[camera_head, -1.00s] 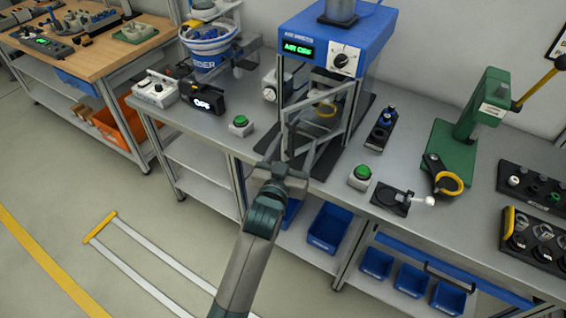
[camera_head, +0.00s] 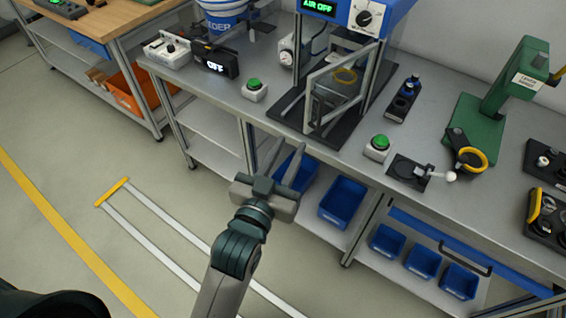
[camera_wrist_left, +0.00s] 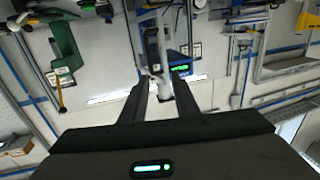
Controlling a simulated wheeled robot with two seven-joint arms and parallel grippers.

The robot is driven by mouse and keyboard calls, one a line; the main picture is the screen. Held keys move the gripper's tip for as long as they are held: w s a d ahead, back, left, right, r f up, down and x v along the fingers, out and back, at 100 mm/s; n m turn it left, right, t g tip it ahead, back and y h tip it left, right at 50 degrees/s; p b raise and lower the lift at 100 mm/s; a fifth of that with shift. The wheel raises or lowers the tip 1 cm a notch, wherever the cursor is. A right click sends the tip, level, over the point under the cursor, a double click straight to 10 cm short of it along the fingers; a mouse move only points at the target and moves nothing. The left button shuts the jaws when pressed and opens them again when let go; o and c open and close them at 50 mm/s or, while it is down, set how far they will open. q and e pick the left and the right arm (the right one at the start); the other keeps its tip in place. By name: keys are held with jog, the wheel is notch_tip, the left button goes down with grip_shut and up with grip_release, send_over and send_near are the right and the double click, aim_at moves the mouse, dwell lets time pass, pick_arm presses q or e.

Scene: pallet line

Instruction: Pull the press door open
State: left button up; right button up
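The press has a blue head (camera_head: 345,14) with a green "AIR OFF" display, and stands on the steel bench. Its clear door (camera_head: 336,88) has a light grey frame and appears angled out from the press on its left side; how far it is open is hard to tell. A yellow ring (camera_head: 345,76) shows behind the door. My left gripper (camera_head: 285,163) is open and empty in front of the bench edge, below and left of the door, apart from it. In the left wrist view its two fingers (camera_wrist_left: 160,95) are spread, with the press (camera_wrist_left: 179,58) beyond them. My right gripper is not in view.
Green push buttons (camera_head: 254,86) and (camera_head: 378,143) flank the press. A gauge (camera_head: 286,57) stands left of it, and a green lever press (camera_head: 490,105) right. Blue bins (camera_head: 342,200) sit on the shelf below. The floor in front is free.

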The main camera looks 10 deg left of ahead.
pick_arm(q)
jog(key=shift+v, duration=1.2)
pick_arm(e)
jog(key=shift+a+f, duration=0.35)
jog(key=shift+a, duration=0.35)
pick_arm(q)
jog(key=shift+a, duration=0.15)
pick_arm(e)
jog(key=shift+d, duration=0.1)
